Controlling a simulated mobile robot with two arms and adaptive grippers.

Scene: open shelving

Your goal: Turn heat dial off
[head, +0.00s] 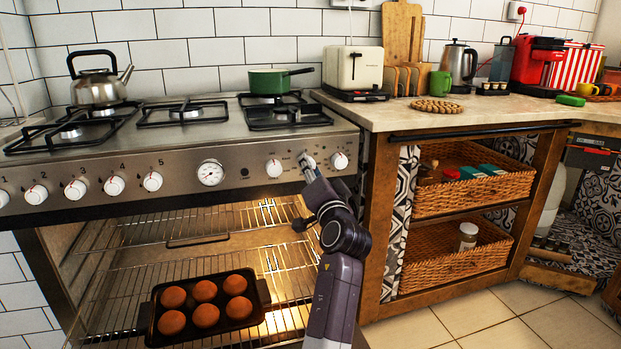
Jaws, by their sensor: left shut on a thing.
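The stove's front panel (240,176) carries a row of white dials. My left gripper (308,166) is at the right part of this panel, shut on a dial that its fingers mostly hide. One white dial (274,168) shows just left of the gripper and another white dial (340,160) just right of it. I cannot read the marking or the angle of the held dial. My right gripper is not in view.
The lit oven below stands open, with wire racks (190,226) and a dark tray (262,290) of several round brown buns (205,291). A kettle (98,85) and green pan (268,82) stand on the hob. A wooden shelf unit with baskets (462,196) is at right.

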